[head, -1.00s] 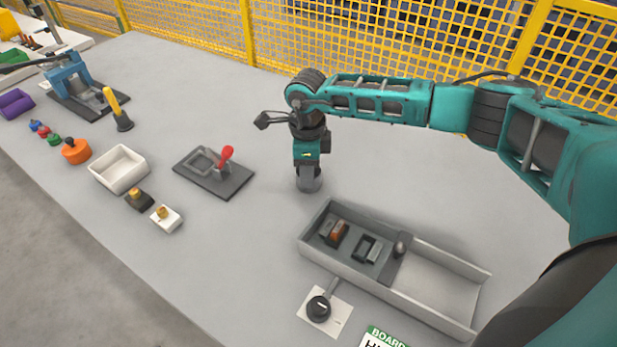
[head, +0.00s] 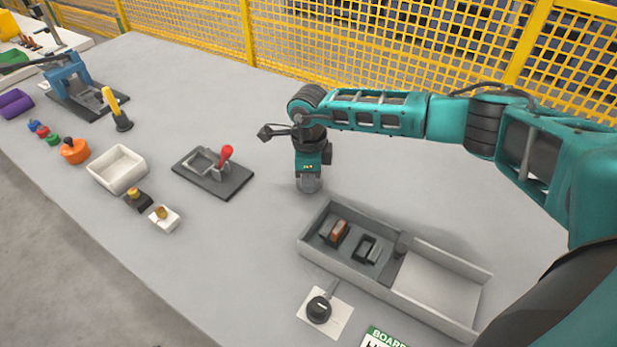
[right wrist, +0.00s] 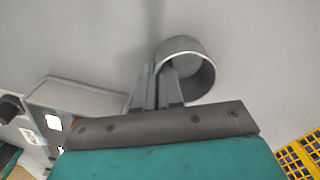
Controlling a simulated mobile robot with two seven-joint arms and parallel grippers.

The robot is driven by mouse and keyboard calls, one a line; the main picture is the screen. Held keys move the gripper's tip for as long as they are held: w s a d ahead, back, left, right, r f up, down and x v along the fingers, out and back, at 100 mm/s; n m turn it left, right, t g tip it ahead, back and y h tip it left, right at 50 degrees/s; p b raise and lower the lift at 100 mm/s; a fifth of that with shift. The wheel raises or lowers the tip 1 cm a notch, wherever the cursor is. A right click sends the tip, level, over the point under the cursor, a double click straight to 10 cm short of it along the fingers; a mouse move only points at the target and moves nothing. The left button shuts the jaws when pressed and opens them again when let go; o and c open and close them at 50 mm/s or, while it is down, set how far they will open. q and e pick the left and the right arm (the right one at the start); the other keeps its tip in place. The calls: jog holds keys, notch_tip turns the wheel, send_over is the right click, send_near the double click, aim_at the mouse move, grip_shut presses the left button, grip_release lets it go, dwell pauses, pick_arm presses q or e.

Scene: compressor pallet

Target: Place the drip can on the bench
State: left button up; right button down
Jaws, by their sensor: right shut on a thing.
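The drip can (head: 308,185) is a small grey open-topped cylinder under my right gripper (head: 308,175), on the bench (head: 230,240) or very close to it. In the right wrist view the can (right wrist: 205,75) shows its round rim. My right gripper (right wrist: 158,88) is shut on its wall, one finger appearing inside the rim and one outside. The gripper body hides the upper part of the can in the head view. My left gripper is not in view.
A grey divided tray (head: 440,317) lies to the right of the can, and a dark fixture with a red-knobbed lever (head: 213,172) to the left. A white bin (head: 118,168) stands farther left. A yellow mesh fence (head: 400,45) runs behind. Bare bench surrounds the can.

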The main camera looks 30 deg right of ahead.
notch_tip(320, 180, up, 20)
jog(key=s+a+f+n, duration=0.2)
jog(key=s+n, duration=0.2)
jog(key=n, duration=0.8)
jog(key=s+a+f+n, duration=0.1)
jog(key=s+a+n, duration=0.2)
jog(key=n, duration=0.9)
jog(key=shift+s+f+p, duration=0.35)
jog(key=shift+s+f, duration=0.05)
jog(key=shift+s, duration=0.1)
jog(key=shift+f, duration=0.1)
